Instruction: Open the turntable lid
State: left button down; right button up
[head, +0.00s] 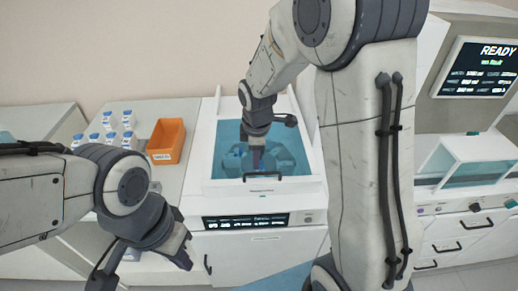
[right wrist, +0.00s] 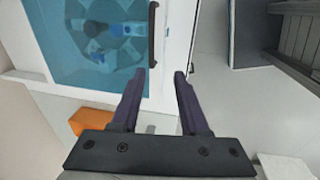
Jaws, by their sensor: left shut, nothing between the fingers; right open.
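The turntable lid (head: 225,164) is a see-through blue panel in a white frame, lying closed on the white machine. A dark bar handle (head: 264,177) runs along its front edge; the handle also shows in the right wrist view (right wrist: 152,35). The round turntable (right wrist: 105,42) shows through the panel. My right gripper (head: 257,168) points down over the lid, just behind the handle in the head view. In the right wrist view its fingers (right wrist: 162,74) are open and empty, near the handle's end and apart from it. My left gripper (head: 186,250) is shut and empty, low in front of the machine's left side.
An orange bin (head: 166,141) and several white bottles with blue caps (head: 109,120) stand on the counter left of the machine. A display panel (head: 246,221) is on the machine's front. Another machine with a READY screen (head: 480,68) stands at right.

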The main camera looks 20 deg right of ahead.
aim_at(260, 173)
jog(key=shift+n, duration=0.3)
jog(key=w+f, duration=0.1)
jog(key=f, duration=0.2)
jog(key=w+d+f+p, duration=0.1)
jog(key=f, duration=0.2)
jog(key=w+d+f+p, duration=0.1)
jog(key=f, duration=0.3)
jog(key=shift+w+d, duration=0.1)
jog(key=shift+d, duration=0.05)
pick_arm(q)
notch_tip(260, 173, up, 3)
jog(key=shift+f, duration=0.1)
pick_arm(e)
grip_shut()
dwell(0.7)
